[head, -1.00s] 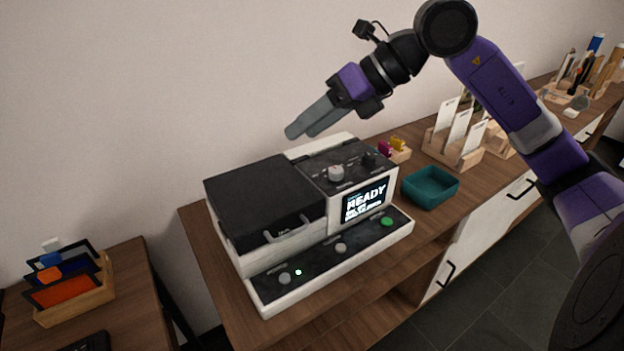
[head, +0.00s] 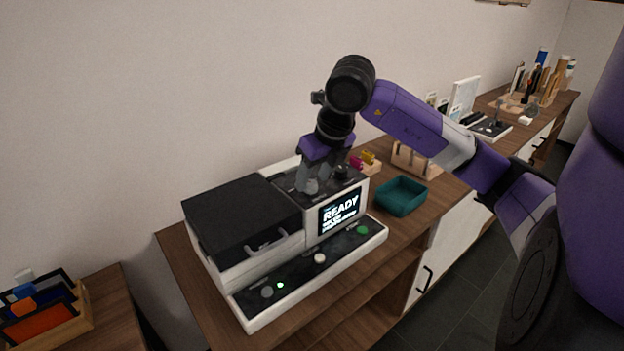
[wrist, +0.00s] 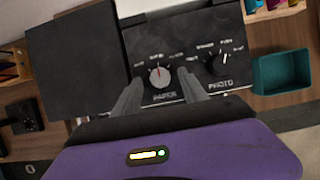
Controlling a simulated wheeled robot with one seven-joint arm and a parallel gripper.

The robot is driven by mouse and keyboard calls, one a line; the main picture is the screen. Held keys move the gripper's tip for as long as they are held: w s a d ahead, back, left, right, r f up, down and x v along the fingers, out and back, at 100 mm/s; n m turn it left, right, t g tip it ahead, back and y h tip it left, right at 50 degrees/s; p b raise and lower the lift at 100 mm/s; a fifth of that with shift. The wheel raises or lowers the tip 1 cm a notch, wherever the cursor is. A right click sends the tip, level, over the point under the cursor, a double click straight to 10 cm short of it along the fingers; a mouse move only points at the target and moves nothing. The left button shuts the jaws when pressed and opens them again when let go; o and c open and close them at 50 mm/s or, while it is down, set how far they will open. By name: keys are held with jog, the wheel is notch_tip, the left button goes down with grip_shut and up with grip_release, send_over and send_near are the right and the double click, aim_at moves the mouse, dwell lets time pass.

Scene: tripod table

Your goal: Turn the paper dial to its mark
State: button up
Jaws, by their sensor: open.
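My gripper (wrist: 160,80) is open, one finger on each side of the dial, with gaps showing between the fingers and the knob. In the head view my gripper (head: 308,180) points down over the dial (head: 311,187), which it partly hides.
The black photo dial (wrist: 222,62) sits right of the paper dial, close to my right finger. The printer (head: 240,210) has a READY screen (head: 339,213) and front buttons. A teal bin (head: 401,196) and a wooden holder with coloured pieces (head: 371,166) stand to its right.

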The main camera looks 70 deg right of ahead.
jog(key=shift+w+d+f, duration=0.15)
jog(key=shift+w+f, duration=0.05)
jog(key=shift+f, duration=0.45)
grip_shut()
